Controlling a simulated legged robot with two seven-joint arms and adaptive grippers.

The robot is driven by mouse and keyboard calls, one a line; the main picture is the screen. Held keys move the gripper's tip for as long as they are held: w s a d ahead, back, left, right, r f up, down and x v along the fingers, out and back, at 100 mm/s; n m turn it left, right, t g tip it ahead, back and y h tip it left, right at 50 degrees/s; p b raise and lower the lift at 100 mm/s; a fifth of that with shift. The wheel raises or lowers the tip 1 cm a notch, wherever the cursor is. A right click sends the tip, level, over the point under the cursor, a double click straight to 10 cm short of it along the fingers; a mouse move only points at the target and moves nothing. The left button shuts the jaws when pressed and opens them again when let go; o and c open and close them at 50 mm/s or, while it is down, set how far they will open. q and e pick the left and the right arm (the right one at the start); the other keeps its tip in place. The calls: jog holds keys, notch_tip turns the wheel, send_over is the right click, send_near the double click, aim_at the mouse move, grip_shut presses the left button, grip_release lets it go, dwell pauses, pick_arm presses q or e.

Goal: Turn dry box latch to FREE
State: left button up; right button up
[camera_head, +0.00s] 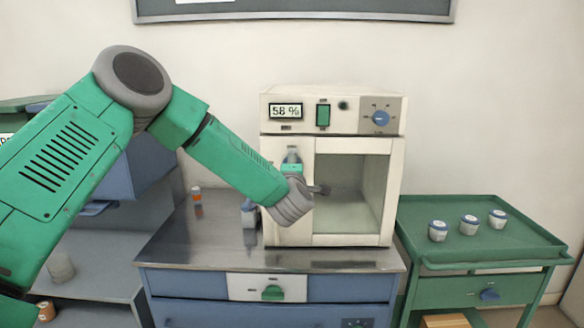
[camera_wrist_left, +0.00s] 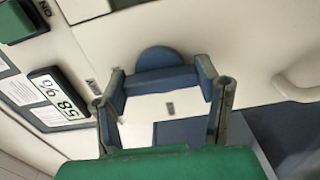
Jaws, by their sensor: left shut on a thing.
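The cream dry box (camera_head: 334,102) stands on the metal-topped bench, with a wide window in its front. My left gripper (camera_head: 292,155) is at the upper part of the box's left front post, below the "58 %" display (camera_head: 285,111). In the left wrist view the blue latch (camera_wrist_left: 158,58), with a rounded end and a cross bar, sits between the fingertips of my left gripper (camera_wrist_left: 162,84). The jaws are shut on it. Small lettering beside the latch is partly hidden and I cannot read it. The head view mostly hides the latch. My right gripper is in neither view.
A blue dial (camera_head: 381,118) and green switch (camera_head: 323,115) are on the box's top panel. A green cart (camera_head: 483,265) with three small lidded jars stands at right.

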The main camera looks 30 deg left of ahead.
pick_arm(q)
jog(key=shift+d+f, duration=0.15)
jog(key=shift+f, duration=0.15)
jog(key=o, duration=1.1)
jog(key=shift+o, duration=0.3)
jog(key=shift+w, duration=0.2)
jog(key=shift+s+d+r, duration=0.1)
jog(key=shift+s, duration=0.15)
jog(key=v, duration=1.1)
jog(key=shift+s, duration=0.2)
jog(key=shift+d+f, duration=0.1)
jog(key=shift+f, duration=0.1)
